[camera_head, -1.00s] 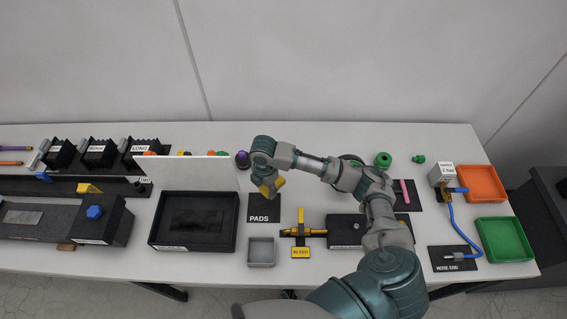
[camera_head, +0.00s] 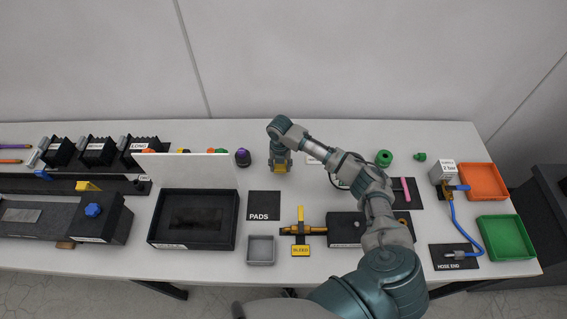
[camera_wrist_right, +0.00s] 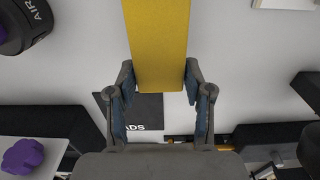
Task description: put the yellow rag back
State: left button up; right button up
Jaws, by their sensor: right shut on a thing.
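The yellow rag (camera_wrist_right: 158,45) shows in the right wrist view as a flat-sided yellow block between my fingers. My right gripper (camera_wrist_right: 158,82) is shut on it. In the head view my right gripper (camera_head: 281,164) holds the yellow rag (camera_head: 282,169) behind the black PADS mat (camera_head: 264,202), toward the back of the table. The mat looks bare; it also shows in the wrist view (camera_wrist_right: 145,108), partly hidden by my fingers. Whether the rag touches the table I cannot tell. My left gripper is not in view.
A dark purple-topped container (camera_head: 242,158) stands left of my right gripper. A white panel (camera_head: 188,170) rises behind a black tray (camera_head: 155,228). A grey bin (camera_head: 261,251) and a yellow-handled valve (camera_head: 301,228) are in front of the mat. Green fittings (camera_head: 383,158) lie right.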

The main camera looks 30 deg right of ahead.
jog(key=w+d, duration=0.1)
jog(key=w, duration=0.1)
jog(key=shift+w+d, duration=0.35)
jog(key=shift+w, duration=0.05)
jog(key=f, duration=0.3)
jog(key=shift+a+f, duration=0.15)
jog(key=shift+a, duration=0.2)
jog(key=shift+d+f, duration=0.15)
jog(key=shift+d, duration=0.35)
jog(key=o, duration=1.1)
jog(key=shift+d+f, duration=0.1)
jog(key=shift+d, duration=0.2)
jog(key=shift+a, duration=0.2)
jog(key=shift+a+r, duration=0.35)
jog(key=shift+r, duration=0.1)
notch_tip(320, 180, up, 5)
jog(key=shift+a+f, duration=0.1)
jog(key=r, duration=0.2)
jog(key=d+r, duration=0.1)
jog(key=r, duration=0.2)
jog(key=shift+r, duration=0.75)
jog(key=shift+a, duration=0.3)
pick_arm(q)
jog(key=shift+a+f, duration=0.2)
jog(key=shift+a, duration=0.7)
